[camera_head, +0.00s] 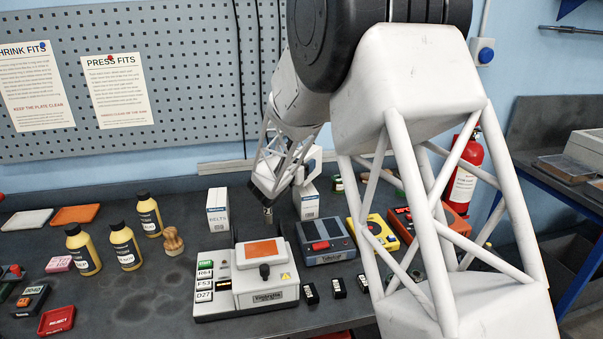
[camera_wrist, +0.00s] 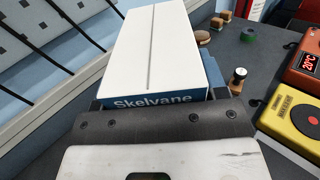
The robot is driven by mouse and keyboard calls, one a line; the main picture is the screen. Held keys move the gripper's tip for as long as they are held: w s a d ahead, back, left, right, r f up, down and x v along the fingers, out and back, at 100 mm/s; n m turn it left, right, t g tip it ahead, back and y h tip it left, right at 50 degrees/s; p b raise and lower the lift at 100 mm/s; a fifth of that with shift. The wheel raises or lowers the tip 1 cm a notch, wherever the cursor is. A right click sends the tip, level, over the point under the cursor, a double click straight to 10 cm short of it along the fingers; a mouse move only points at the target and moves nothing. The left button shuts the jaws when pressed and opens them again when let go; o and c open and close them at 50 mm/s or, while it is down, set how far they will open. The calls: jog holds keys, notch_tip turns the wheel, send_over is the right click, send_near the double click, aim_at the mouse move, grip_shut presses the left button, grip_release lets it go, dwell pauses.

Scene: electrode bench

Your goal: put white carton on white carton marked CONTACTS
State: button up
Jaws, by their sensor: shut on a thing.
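A white carton (camera_wrist: 150,45) with a blue band lettered "Skelvane" fills the upper middle of the wrist view, directly beyond the dark edge of my gripper (camera_wrist: 155,120). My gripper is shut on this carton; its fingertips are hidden. In the head view my gripper (camera_head: 268,190) is above the back of the bench, and part of a white box (camera_head: 314,158) shows behind the arm's lattice. Below that box stands a white carton (camera_head: 308,206) upright, partly hidden. Its marking is too small to read, so I cannot tell whether it says CONTACTS, or whether the two touch.
A white carton marked BELTS (camera_head: 217,208) stands left of my gripper. A device with an orange panel (camera_head: 262,275) and a grey-blue instrument (camera_head: 325,240) stand in front. A yellow unit (camera_head: 373,232) is to the right. Yellow bottles (camera_head: 125,247) stand at left.

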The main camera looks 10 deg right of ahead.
jog(key=shift+f, duration=1.65)
jog(key=shift+f, duration=0.15)
jog(key=o, duration=1.1)
jog(key=shift+s+a, duration=0.4)
jog(key=shift+a, duration=0.05)
jog(key=v, duration=1.1)
jog(key=shift+d, duration=0.1)
jog(key=shift+r, duration=0.25)
